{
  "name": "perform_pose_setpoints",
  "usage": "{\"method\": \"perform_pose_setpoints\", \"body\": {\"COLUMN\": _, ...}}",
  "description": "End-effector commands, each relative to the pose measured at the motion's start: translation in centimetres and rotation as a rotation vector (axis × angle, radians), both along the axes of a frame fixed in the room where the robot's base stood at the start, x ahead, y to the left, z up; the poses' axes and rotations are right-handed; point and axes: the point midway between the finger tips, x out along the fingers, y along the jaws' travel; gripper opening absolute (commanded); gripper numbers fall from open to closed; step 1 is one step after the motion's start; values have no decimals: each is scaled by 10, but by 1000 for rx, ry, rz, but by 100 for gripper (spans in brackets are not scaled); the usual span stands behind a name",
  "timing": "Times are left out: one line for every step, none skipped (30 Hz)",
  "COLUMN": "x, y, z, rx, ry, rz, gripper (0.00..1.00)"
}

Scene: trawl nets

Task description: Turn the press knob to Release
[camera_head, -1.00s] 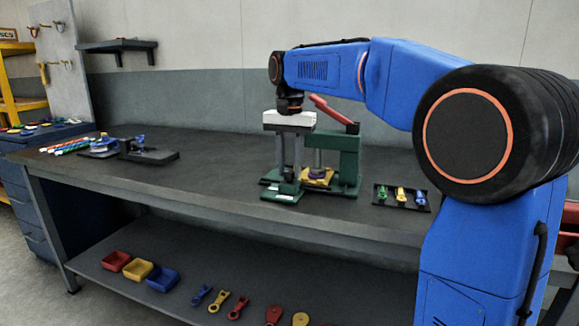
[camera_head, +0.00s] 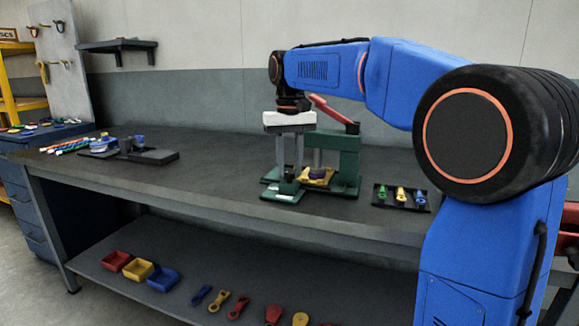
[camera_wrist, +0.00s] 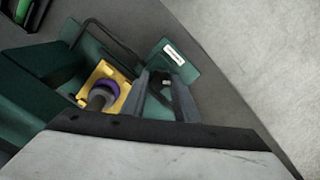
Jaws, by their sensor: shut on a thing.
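The green press (camera_head: 347,160) stands on the bench with a red lever (camera_head: 333,110) at its top. A yellow fixture with a purple ring (camera_head: 316,176) sits under its ram; the yellow plate (camera_wrist: 119,86) also shows in the wrist view. My gripper (camera_head: 289,172) points down at the press's front left. In the wrist view my gripper (camera_wrist: 158,80) is shut on the small dark press knob (camera_wrist: 165,83), mostly hidden between the fingers. A white label (camera_wrist: 174,55) lies on the green base beside it; I cannot read its text or the knob's setting.
A dark tray (camera_head: 402,206) with green, yellow and blue parts lies right of the press. A dark fixture (camera_head: 150,156) stands at the bench's left. Coloured bins (camera_head: 139,270) and several parts lie on the lower shelf. The bench between the dark fixture and press is clear.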

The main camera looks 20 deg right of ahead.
Motion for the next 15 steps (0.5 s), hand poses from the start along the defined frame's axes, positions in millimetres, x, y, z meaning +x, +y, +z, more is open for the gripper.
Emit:
{"method": "perform_pose_setpoints", "body": {"x": 0, "y": 0, "z": 0, "rx": 0, "ry": -1, "rz": 44, "gripper": 5}}
{"method": "perform_pose_setpoints", "body": {"x": 0, "y": 0, "z": 0, "rx": 0, "ry": -1, "rz": 73, "gripper": 5}}
{"method": "perform_pose_setpoints", "body": {"x": 0, "y": 0, "z": 0, "rx": 0, "ry": -1, "rz": 111, "gripper": 5}}
{"method": "perform_pose_setpoints", "body": {"x": 0, "y": 0, "z": 0, "rx": 0, "ry": -1, "rz": 139, "gripper": 5}}
{"method": "perform_pose_setpoints", "body": {"x": 0, "y": 0, "z": 0, "rx": 0, "ry": -1, "rz": 168, "gripper": 5}}
{"method": "perform_pose_setpoints", "body": {"x": 0, "y": 0, "z": 0, "rx": 0, "ry": -2, "rz": 206, "gripper": 5}}
{"method": "perform_pose_setpoints", "body": {"x": 0, "y": 0, "z": 0, "rx": 0, "ry": -2, "rz": 234, "gripper": 5}}
{"method": "perform_pose_setpoints", "body": {"x": 0, "y": 0, "z": 0, "rx": 0, "ry": -2, "rz": 263, "gripper": 5}}
{"method": "perform_pose_setpoints", "body": {"x": 0, "y": 0, "z": 1, "rx": 0, "ry": -2, "rz": 300, "gripper": 5}}
{"method": "perform_pose_setpoints", "body": {"x": 0, "y": 0, "z": 1, "rx": 0, "ry": -2, "rz": 329, "gripper": 5}}
{"method": "perform_pose_setpoints", "body": {"x": 0, "y": 0, "z": 1, "rx": 0, "ry": -2, "rz": 358, "gripper": 5}}
{"method": "perform_pose_setpoints", "body": {"x": 0, "y": 0, "z": 1, "rx": 0, "ry": -2, "rz": 395, "gripper": 5}}
{"method": "perform_pose_setpoints", "body": {"x": 0, "y": 0, "z": 1, "rx": 0, "ry": -2, "rz": 424, "gripper": 5}}
{"method": "perform_pose_setpoints", "body": {"x": 0, "y": 0, "z": 1, "rx": 0, "ry": -2, "rz": 452, "gripper": 5}}
{"method": "perform_pose_setpoints", "body": {"x": 0, "y": 0, "z": 1, "rx": 0, "ry": -2, "rz": 490, "gripper": 5}}
